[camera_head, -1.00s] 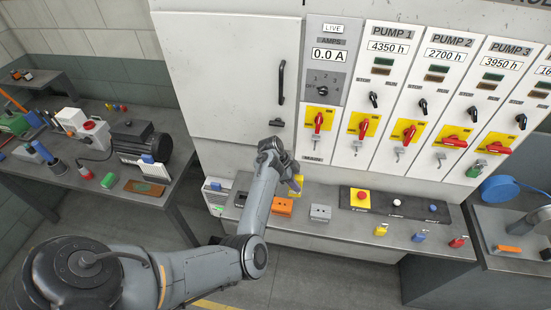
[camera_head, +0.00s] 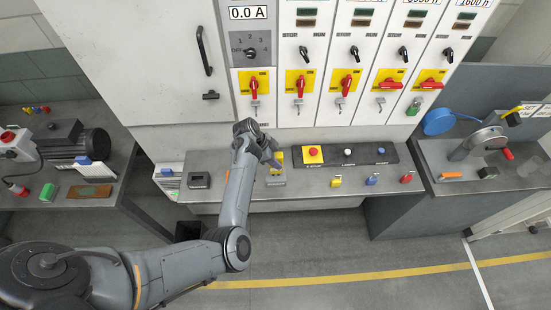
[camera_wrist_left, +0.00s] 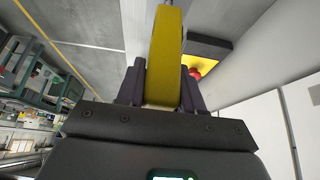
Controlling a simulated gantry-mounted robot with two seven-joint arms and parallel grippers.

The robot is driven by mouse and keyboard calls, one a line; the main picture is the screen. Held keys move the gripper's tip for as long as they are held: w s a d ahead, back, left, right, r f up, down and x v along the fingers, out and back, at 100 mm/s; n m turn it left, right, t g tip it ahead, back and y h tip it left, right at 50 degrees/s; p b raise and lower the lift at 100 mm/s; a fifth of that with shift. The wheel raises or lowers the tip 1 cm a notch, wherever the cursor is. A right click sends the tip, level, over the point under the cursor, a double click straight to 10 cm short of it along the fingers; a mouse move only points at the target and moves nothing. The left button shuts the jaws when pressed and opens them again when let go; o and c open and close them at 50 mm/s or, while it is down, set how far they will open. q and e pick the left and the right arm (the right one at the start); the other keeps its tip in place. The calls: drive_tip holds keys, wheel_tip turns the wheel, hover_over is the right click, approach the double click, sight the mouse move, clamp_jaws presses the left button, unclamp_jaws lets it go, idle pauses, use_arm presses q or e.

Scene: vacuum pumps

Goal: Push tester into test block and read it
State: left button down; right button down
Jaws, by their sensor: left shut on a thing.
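My left gripper (camera_head: 270,155) is shut on a yellow tester (camera_head: 280,157), which is partly hidden by the gripper in the head view. The left wrist view shows the tester (camera_wrist_left: 167,60) upright in the picture between the two dark jaws (camera_wrist_left: 163,85). A small grey block (camera_head: 276,180), apparently the test block, sits on the grey shelf just below the tester. I cannot tell whether the tester touches it or is in it. No reading on the tester is legible. My right gripper is not in view.
A black panel (camera_head: 372,163) with a red emergency button (camera_head: 312,153) lies just right of the gripper. Yellow, blue and red padlocks (camera_head: 371,180) stand in front of it. A dark-topped block (camera_head: 199,180) is at left. The pump cabinet (camera_head: 130,70) rises behind the shelf.

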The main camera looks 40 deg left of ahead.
use_arm(q)
drive_tip(key=shift+r, duration=0.1)
drive_tip(key=shift+f+b, duration=0.55)
drive_tip(key=shift+f, duration=0.9)
drive_tip(key=shift+f, duration=0.3)
drive_tip(key=c, duration=0.6)
unclamp_jaws()
drive_tip(key=shift+c, duration=0.2)
drive_tip(key=shift+s+a+r+b, duration=0.15)
drive_tip(key=shift+a+r+b, duration=0.15)
drive_tip(key=shift+r, duration=0.15)
drive_tip(key=b+v, duration=0.1)
drive_tip(key=v, duration=0.8)
drive_tip(key=shift+r, duration=0.35)
